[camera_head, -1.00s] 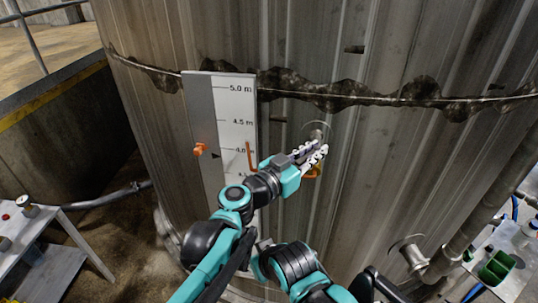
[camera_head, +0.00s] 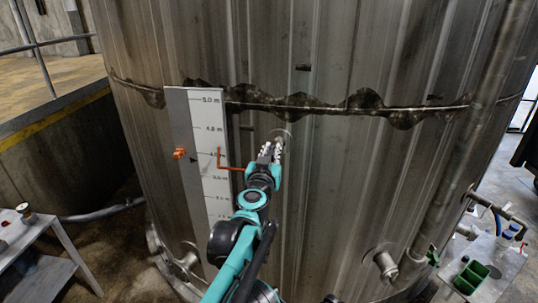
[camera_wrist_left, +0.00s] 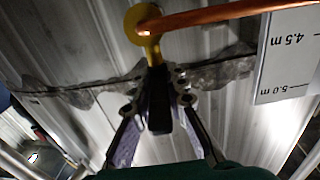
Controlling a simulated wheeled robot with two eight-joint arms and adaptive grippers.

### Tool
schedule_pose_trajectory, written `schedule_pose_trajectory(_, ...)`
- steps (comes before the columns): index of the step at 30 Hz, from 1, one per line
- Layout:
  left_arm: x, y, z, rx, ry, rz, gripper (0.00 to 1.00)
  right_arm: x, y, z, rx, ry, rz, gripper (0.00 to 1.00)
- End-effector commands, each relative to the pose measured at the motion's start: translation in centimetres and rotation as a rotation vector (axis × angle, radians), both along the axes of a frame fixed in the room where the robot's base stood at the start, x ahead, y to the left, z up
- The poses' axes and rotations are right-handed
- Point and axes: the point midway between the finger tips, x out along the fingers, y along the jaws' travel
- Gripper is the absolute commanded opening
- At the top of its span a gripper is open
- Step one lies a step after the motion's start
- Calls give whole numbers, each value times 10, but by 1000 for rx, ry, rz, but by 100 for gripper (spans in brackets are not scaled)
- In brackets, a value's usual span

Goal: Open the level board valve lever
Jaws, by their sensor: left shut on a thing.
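My left gripper (camera_head: 270,152) is in front of the tank, just right of the level board (camera_head: 214,125), a white scale with metre marks. In the left wrist view its two fingers (camera_wrist_left: 158,95) are closed on a dark lever handle (camera_wrist_left: 160,118) that hangs from a yellow valve fitting (camera_wrist_left: 143,22). An orange rod (camera_wrist_left: 230,15) runs from this fitting toward the level board, which also shows there (camera_wrist_left: 290,60). In the head view the bent orange rod (camera_head: 230,168) crosses the board. The gripper hides the yellow fitting and lever there. My right gripper is not in view.
The large ribbed metal tank (camera_head: 340,180) fills the middle. An orange piece (camera_head: 179,153) sits at the board's left edge. A pipe stub (camera_head: 386,263) juts out low on the tank. Tables stand at lower left (camera_head: 60,265) and lower right (camera_head: 500,272).

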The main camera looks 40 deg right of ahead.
Motion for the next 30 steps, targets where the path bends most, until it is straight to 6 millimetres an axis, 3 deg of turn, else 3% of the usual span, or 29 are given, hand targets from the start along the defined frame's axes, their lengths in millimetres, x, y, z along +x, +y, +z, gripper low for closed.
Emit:
schedule_pose_trajectory(13, 1, -2, 1, 0, 0, 6, 0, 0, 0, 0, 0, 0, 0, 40)
schedule_pose_trajectory(14, 1, -2, 1, 0, 0, 6, 19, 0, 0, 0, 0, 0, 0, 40)
schedule_pose_trajectory(16, 1, -2, 1, 0, 0, 6, 35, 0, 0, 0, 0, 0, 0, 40)
schedule_pose_trajectory(25, 1, -2, 1, 0, 0, 6, 35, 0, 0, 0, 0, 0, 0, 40)
schedule_pose_trajectory(30, 0, -2, 18, 0, 0, 6, 35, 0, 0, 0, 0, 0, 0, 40)
